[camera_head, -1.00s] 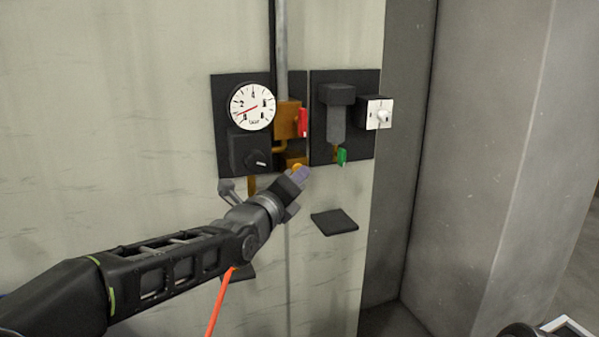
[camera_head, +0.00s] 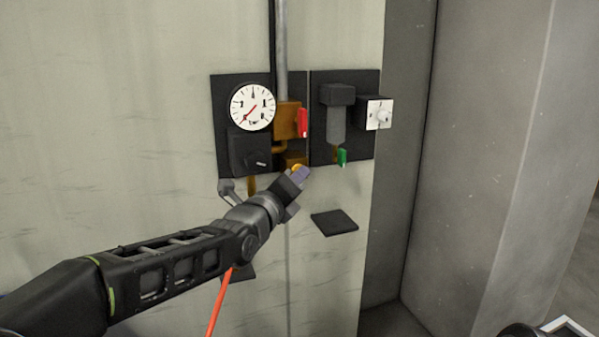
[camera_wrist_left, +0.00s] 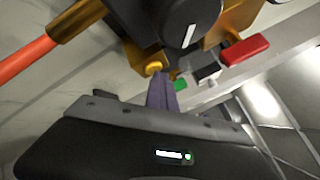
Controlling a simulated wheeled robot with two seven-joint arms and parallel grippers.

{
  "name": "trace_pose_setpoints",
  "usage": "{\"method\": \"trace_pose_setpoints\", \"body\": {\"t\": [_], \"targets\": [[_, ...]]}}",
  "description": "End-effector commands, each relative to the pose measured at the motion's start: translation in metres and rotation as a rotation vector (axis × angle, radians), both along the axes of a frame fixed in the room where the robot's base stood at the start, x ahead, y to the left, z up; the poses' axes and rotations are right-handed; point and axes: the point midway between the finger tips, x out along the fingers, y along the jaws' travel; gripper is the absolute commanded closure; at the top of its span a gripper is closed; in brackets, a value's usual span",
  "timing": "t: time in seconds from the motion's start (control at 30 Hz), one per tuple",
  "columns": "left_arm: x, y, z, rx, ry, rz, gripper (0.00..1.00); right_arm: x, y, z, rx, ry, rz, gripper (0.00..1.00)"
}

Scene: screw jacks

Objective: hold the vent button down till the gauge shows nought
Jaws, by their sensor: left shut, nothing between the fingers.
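The round white gauge (camera_head: 252,107) is on the dark left panel. Its red needle points down and to the left, near the low end of the scale; the exact reading is too small to tell. The yellow vent button (camera_head: 297,167) is low on that panel and also shows in the left wrist view (camera_wrist_left: 153,68). My left gripper (camera_head: 301,174) is shut and empty. Its purple-grey fingertips (camera_wrist_left: 162,88) are at the button and overlap its edge in view. I cannot tell how far the button is pressed. My right gripper is not in view.
A black knob (camera_head: 250,152) is below the gauge. A red handle (camera_head: 303,123) is close above my left gripper and a green handle (camera_head: 342,157) is to its right. A white switch plate (camera_head: 379,114) is further right. A dark plate (camera_head: 334,222) is below.

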Motion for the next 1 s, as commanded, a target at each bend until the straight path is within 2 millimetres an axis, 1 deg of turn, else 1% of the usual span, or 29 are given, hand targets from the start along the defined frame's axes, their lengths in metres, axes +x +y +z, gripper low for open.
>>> {"method": "trace_pose_setpoints", "body": {"t": [0.67,1.0], "targets": [[0.0,0.001,-0.001,0.0,0.0,0.003,1.0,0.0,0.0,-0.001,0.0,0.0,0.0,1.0],[-0.014,-0.005,-0.002,0.0,0.001,0.001,1.0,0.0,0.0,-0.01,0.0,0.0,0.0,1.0]]}}
